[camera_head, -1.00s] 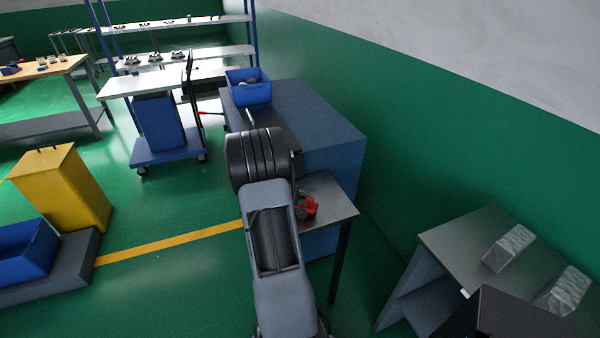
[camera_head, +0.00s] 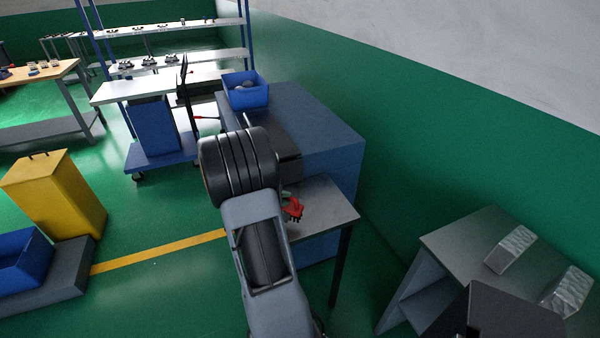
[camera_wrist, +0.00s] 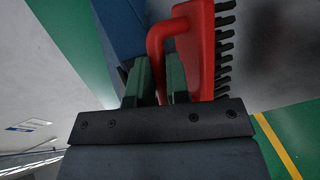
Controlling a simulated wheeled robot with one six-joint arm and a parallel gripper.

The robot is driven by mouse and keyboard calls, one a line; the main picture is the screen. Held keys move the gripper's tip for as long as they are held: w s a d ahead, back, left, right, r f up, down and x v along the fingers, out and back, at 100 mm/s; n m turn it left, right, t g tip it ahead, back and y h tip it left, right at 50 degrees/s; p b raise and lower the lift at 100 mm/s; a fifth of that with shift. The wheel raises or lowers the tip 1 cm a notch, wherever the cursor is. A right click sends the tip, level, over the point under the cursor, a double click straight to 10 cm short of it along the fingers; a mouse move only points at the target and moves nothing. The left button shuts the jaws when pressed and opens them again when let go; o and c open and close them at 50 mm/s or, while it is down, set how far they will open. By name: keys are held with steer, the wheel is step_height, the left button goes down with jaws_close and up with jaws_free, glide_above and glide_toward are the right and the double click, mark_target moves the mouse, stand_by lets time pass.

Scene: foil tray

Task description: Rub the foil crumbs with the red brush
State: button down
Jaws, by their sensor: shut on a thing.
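The red brush (camera_head: 293,209) shows beside my arm in the head view, above a small grey-topped table. In the wrist view the red brush (camera_wrist: 204,48) is large, with its curved handle between my green fingers and a row of dark bristles along its right side. My gripper (camera_wrist: 159,76) is shut on the handle. My gripper (camera_head: 286,195) is mostly hidden behind my arm in the head view. I cannot make out any foil crumbs. Two crinkled silvery foil pieces (camera_head: 510,250) (camera_head: 567,291) lie on a grey table at the right.
The small table (camera_head: 330,206) adjoins a blue-grey cabinet (camera_head: 320,125) with a blue bin (camera_head: 245,95) on it. The grey table (camera_head: 465,245) at the right stands apart, near the green wall. A yellow bin (camera_head: 60,195) stands at the left. Green floor between is clear.

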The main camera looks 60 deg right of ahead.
steer(key=shift+r+p, duration=0.9)
steer(key=shift+r, duration=1.2)
